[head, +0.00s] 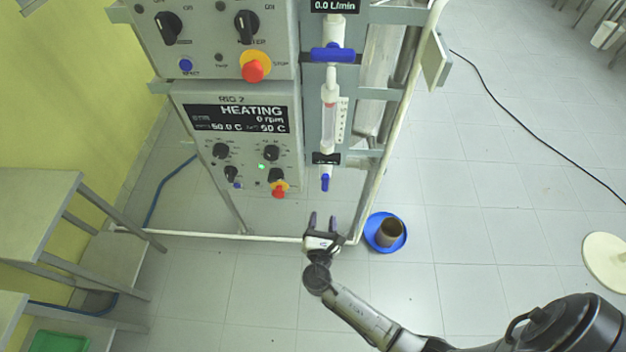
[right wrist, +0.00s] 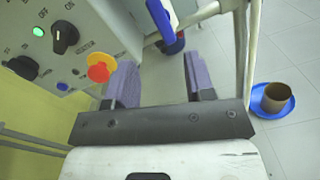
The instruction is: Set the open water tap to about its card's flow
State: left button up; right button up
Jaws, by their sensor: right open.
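Two blue-handled taps are on the panel in the head view. The upper tap (head: 333,55) has its handle crosswise, under a display (head: 335,6) reading 0.0 L/min. The lower tap (head: 325,183) has its handle pointing down, below a small dark display (head: 326,158) too small to read. My right gripper (head: 322,218) is open and empty, just below the lower tap in the picture. In the right wrist view, a blue handle (right wrist: 163,18) shows beyond the gap between the open fingers (right wrist: 159,68), apart from them. No flow card is legible. My left gripper is not in view.
A control box (head: 237,118) reading HEATING, with knobs and a red stop button (head: 279,189), stands left of the lower tap. A frame post (head: 385,120) is close on the right. A brown pot (head: 390,232) sits in a blue dish (head: 371,232) on the floor.

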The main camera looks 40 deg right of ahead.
aim_at(325, 184)
jog(key=w+d+n, duration=0.1)
jog(key=w+d, duration=0.2)
jog(key=w+d+n, duration=0.1)
jog(key=w+d, duration=0.2)
jog(key=w, duration=0.1)
jog(key=w+d+n+b, duration=0.1)
jog(key=w+d, duration=0.2)
jog(key=shift+w+d+t+y, duration=0.1)
jog(key=shift+w+t+y, duration=0.1)
jog(key=shift+t+y, duration=0.1)
dwell(0.4)
jog(key=c, duration=0.8)
